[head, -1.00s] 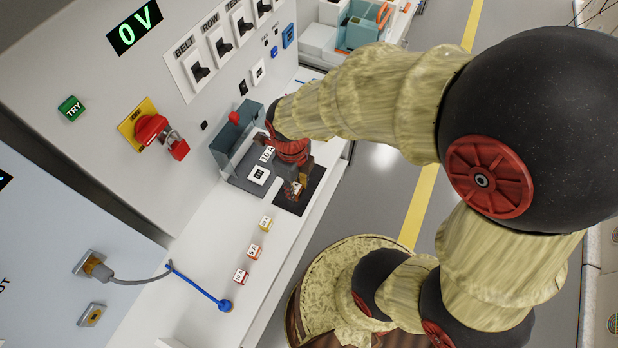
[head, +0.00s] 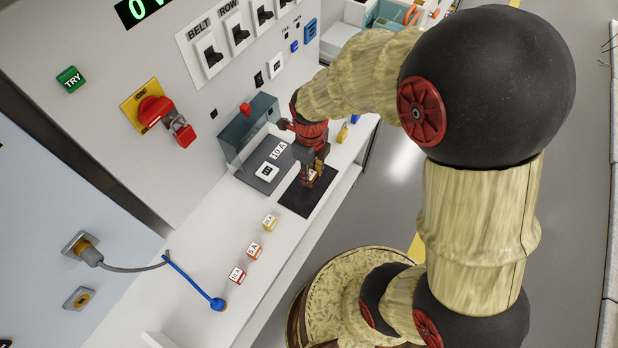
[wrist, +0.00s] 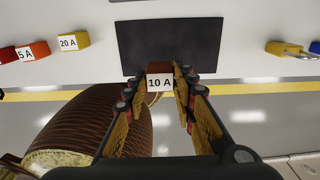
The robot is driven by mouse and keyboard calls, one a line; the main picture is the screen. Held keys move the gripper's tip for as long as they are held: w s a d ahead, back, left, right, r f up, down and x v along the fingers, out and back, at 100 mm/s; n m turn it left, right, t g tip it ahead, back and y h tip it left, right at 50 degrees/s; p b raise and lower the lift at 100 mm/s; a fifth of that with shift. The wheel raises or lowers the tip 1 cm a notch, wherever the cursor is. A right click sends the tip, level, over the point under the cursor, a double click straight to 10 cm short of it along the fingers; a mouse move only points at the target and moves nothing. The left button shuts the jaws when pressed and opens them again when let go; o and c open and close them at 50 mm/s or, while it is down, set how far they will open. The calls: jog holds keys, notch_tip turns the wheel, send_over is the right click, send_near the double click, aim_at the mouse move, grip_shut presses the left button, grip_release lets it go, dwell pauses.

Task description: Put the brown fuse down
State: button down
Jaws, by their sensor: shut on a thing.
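My gripper (wrist: 161,75) is shut on the brown fuse (wrist: 160,71), whose white label reads 10 A. In the wrist view the fuse shows between the fingertips at the near edge of the black mat (wrist: 150,45). In the head view my gripper (head: 313,176) points down at the upper part of the black mat (head: 300,200), and the fuse is mostly hidden by the fingers. I cannot tell whether the fuse touches the mat or hangs just above it.
Red (head: 237,274), orange (head: 254,251) and yellow (head: 270,222) fuses stand in a row on the white ledge. A grey panel labelled 10 A (head: 256,180) with a raised clear cover (head: 240,135) lies beside the mat. A yellow padlock (wrist: 287,49) lies to the right in the wrist view.

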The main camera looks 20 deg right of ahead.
jog(key=shift+w+d+f+b, duration=0.25)
jog(key=shift+w+f+b, duration=0.15)
jog(key=shift+w+f, duration=0.75)
jog(key=shift+w+f+b, duration=0.1)
jog(key=shift+f+b, duration=0.45)
jog(key=shift+f, duration=1.3)
jog(key=shift+f, duration=0.4)
jog(key=shift+f, duration=0.2)
jog(key=c, duration=1.6)
grip_release()
jog(key=shift+o, duration=0.7)
